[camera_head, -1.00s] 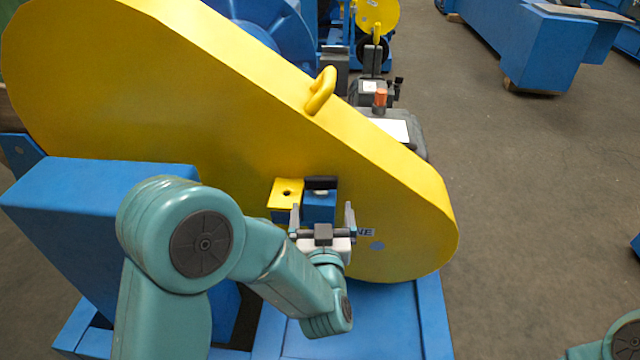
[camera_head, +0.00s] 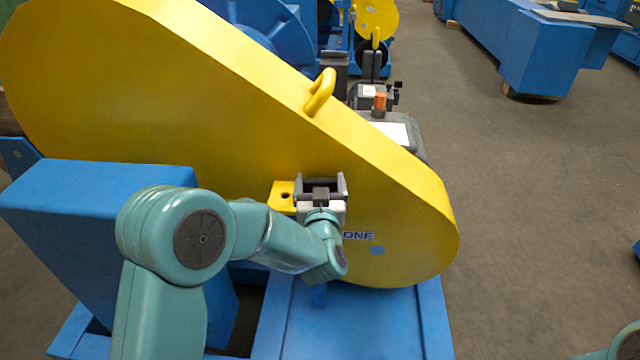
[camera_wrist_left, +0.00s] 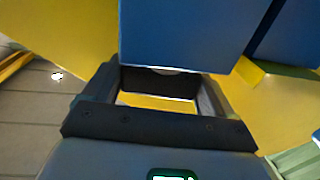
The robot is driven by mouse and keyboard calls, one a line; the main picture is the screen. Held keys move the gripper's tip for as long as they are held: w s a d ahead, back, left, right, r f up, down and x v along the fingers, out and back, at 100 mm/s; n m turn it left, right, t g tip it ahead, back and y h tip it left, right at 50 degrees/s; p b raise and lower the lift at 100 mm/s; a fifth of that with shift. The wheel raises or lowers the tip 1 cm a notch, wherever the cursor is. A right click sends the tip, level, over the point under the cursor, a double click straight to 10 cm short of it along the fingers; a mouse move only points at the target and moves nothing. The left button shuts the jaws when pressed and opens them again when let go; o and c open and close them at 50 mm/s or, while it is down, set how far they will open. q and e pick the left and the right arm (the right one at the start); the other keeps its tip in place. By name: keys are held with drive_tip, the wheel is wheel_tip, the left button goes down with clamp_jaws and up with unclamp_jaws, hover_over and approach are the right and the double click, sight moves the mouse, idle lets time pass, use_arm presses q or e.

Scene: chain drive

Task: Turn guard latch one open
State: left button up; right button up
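The yellow guard (camera_head: 215,95) fills the left and middle of the head view. Guard latch one sits on its face beside the label ending in "ONE" (camera_head: 358,236). In the head view my left gripper (camera_head: 321,183) is at the latch, its two fingers apart, and hides most of it. In the left wrist view the latch's blue block (camera_wrist_left: 185,35) fills the top. A dark bar (camera_wrist_left: 158,82) lies between the spread fingers; whether they touch it I cannot tell. A yellow tab with a hole (camera_head: 282,196) is just left of the gripper. My right gripper is not in view.
A yellow handle (camera_head: 320,92) sticks up from the guard's upper edge. A blue base frame (camera_head: 370,320) lies below, and a blue block (camera_head: 90,215) stands at left. A grey motor with an orange knob (camera_head: 380,102) is behind. The floor at right is open.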

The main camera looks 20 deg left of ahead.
use_arm(q)
drive_tip(key=shift+a+m+h+b, duration=0.1)
drive_tip(key=shift+m+h+b, duration=0.3)
drive_tip(key=shift+h+b, duration=0.2)
drive_tip(key=shift+m+t+h, duration=0.3)
drive_tip(key=shift+h, duration=0.2)
drive_tip(key=o, duration=0.8)
drive_tip(key=shift+o, duration=0.2)
